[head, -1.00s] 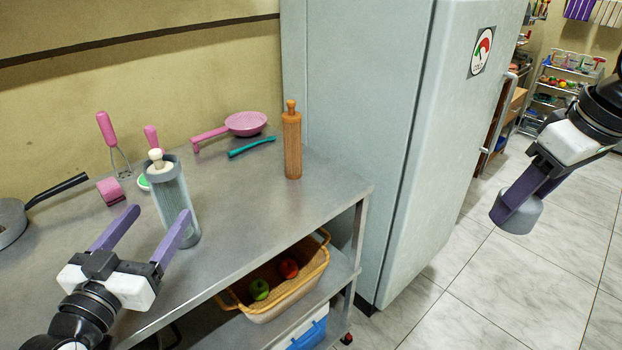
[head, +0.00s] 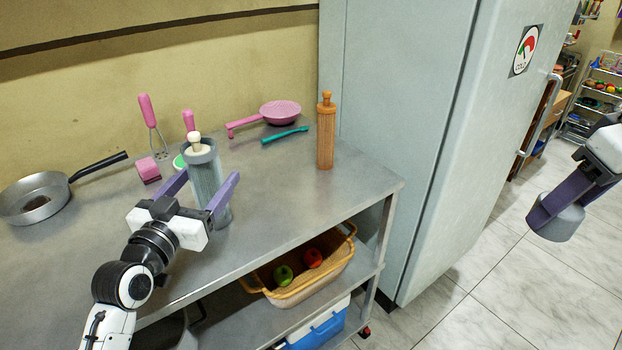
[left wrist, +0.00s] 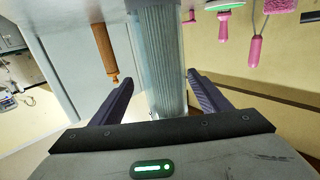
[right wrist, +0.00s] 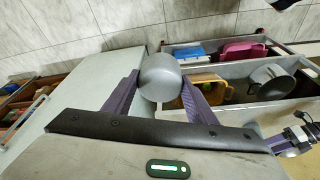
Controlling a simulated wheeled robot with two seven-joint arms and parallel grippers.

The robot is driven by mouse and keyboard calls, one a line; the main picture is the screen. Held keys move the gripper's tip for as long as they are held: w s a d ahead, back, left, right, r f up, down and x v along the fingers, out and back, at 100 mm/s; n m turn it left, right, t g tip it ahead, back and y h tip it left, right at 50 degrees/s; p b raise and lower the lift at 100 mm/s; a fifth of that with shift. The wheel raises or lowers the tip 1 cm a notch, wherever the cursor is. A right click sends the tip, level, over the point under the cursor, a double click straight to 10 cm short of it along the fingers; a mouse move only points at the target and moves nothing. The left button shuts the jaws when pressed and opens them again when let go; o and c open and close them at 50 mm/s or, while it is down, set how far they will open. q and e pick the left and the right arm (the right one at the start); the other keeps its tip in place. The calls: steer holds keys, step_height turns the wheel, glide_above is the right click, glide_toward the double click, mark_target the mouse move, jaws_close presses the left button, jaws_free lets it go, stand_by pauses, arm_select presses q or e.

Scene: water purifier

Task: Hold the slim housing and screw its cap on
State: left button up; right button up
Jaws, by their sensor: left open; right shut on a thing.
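The slim housing (head: 204,172) is a grey, ribbed, see-through cylinder standing upright on the metal table, with a pale knob-like piece showing at its open top. My left gripper (head: 205,187) is open, its purple fingers on either side of the housing. In the left wrist view the housing (left wrist: 163,60) stands between the fingers (left wrist: 160,88), with gaps visible at both sides. The grey round cap (head: 557,222) is held in my right gripper (head: 565,198), out over the floor at the right. The right wrist view shows the cap (right wrist: 160,77) between the purple fingers.
A wooden rolling pin (head: 326,135) stands upright near the table's right end. A pan (head: 36,197), a pink strainer (head: 280,111), a teal utensil (head: 285,135) and other pink tools lie behind. A fridge (head: 425,120) stands right of the table. A basket (head: 305,291) sits below.

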arm_select(q)
steer(key=x, duration=0.5)
steer(key=shift+w+a+f, duration=0.2)
steer(key=shift+a+f, duration=0.15)
steer(key=shift+c, duration=0.3)
steer(key=c, duration=1.2)
step_height(320, 180, up, 10)
steer(key=p, duration=0.1)
steer(key=shift+r, duration=0.1)
